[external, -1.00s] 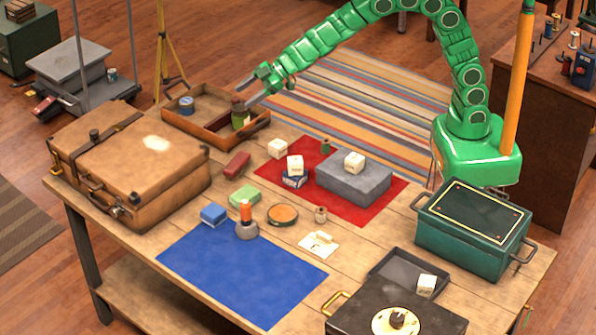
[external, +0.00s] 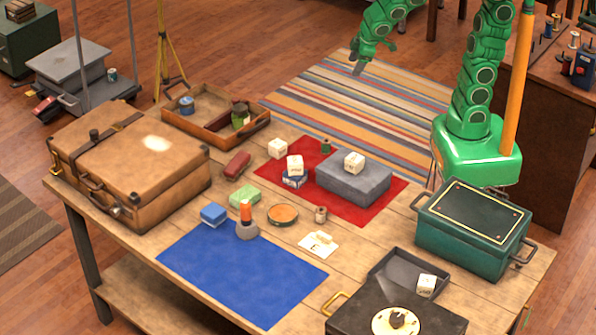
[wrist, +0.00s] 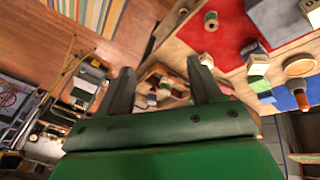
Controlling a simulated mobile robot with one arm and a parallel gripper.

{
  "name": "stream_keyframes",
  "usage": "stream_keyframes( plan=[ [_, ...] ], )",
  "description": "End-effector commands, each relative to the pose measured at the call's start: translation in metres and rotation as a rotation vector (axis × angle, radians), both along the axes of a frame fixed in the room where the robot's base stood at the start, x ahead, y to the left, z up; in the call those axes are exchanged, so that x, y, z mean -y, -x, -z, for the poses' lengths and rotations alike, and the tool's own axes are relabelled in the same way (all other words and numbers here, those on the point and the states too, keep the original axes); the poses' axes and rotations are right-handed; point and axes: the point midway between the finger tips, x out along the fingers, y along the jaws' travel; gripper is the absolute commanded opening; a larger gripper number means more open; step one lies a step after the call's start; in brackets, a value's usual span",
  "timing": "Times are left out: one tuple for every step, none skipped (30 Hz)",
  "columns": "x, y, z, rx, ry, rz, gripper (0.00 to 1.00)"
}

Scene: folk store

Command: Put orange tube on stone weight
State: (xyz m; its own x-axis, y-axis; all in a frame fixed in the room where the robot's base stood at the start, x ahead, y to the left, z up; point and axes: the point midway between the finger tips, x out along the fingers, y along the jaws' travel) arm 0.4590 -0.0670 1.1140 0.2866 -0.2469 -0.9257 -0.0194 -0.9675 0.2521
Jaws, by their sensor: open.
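The orange tube (external: 246,209) stands upright on top of the grey, dome-shaped stone weight (external: 247,231), at the back edge of the blue mat. The tube looks in contact with the weight. An orange shape, apparently the tube (wrist: 301,98), shows at the right edge of the wrist view. My gripper (external: 358,68) is raised over the striped rug, beyond the table's far side and well away from both. In the wrist view my gripper (wrist: 160,85) has its two dark fingers apart, with nothing held between them.
A wooden tray (external: 214,132) holds a dark green jar (external: 240,115) and a blue tin (external: 187,105). A grey block (external: 353,184) with a white cube stands on the red mat (external: 360,209). The blue mat (external: 240,275) is mostly bare. A suitcase (external: 130,165) and green box (external: 473,235) flank them.

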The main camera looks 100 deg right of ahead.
Motion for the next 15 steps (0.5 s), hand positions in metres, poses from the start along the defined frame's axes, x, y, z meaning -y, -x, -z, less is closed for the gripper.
stream_keyframes(
  plan=[
    [-0.003,0.023,0.001,-0.036,-0.017,0.012,0.65],
    [-0.005,0.037,0.002,-0.060,-0.029,0.020,0.65],
    [-0.008,0.056,0.004,-0.097,-0.045,0.028,0.65],
    [-0.011,0.070,0.006,-0.122,-0.056,0.034,0.65],
    [-0.014,0.084,0.008,-0.150,-0.070,0.039,0.65],
    [-0.019,0.103,0.010,-0.185,-0.088,0.044,0.65],
    [-0.023,0.116,0.010,-0.207,-0.102,0.046,0.65],
    [-0.027,0.129,0.011,-0.233,-0.117,0.049,0.65],
    [-0.032,0.147,0.012,-0.266,-0.136,0.051,0.65],
    [-0.036,0.158,0.013,-0.287,-0.148,0.052,0.65],
    [-0.039,0.170,0.014,-0.309,-0.162,0.053,0.65],
    [-0.044,0.186,0.014,-0.336,-0.179,0.052,0.65],
    [-0.048,0.195,0.015,-0.354,-0.191,0.051,0.65],
    [-0.051,0.204,0.016,-0.370,-0.203,0.050,0.65],
    [-0.055,0.214,0.016,-0.391,-0.216,0.048,0.65]
  ],
)
